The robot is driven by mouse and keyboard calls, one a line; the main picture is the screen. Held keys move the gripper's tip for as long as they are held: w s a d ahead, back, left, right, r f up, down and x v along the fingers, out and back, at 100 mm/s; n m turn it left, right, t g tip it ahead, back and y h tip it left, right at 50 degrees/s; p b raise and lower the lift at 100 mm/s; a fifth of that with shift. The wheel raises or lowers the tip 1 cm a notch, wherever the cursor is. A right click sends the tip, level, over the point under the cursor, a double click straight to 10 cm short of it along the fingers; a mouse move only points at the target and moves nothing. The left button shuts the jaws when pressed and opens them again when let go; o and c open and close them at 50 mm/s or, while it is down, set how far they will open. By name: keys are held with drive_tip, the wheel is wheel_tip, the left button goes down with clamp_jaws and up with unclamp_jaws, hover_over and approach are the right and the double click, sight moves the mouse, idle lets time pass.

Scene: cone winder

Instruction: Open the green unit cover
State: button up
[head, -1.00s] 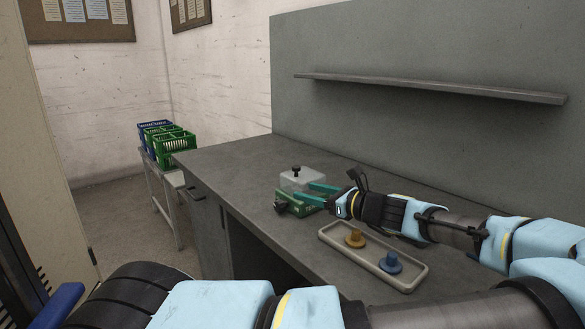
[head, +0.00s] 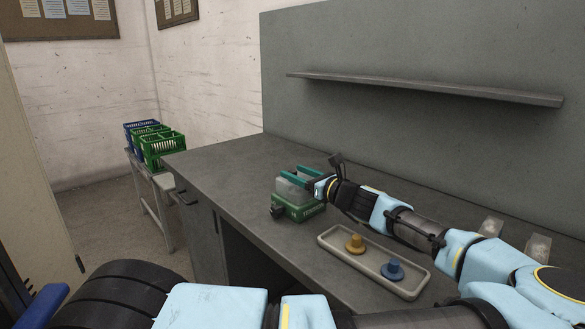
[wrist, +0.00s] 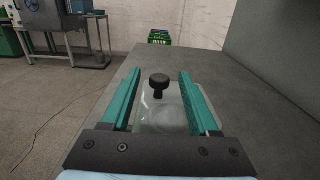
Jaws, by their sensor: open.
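The green unit (head: 301,212) sits on the grey bench with a dark knob on its front left. Its clear cover (head: 291,188) is on top and looks closed. In the wrist view the cover (wrist: 163,118) shows a black knob (wrist: 158,84) standing up from it. My gripper (head: 297,174) is open at the height of the cover's top. Its two teal fingers lie either side of the black knob, apart from it. In the head view the fingers hide the knob.
A beige tray (head: 338,257) with a yellow peg piece (head: 355,243) and a blue one (head: 393,268) lies in front of the unit. A shelf (head: 420,88) runs along the back panel. Green and blue crates (head: 160,146) stand beyond the bench's far end. The bench left of the unit is clear.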

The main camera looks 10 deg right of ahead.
drive_tip(key=shift+x, duration=0.9)
clamp_jaws()
idle(0.9)
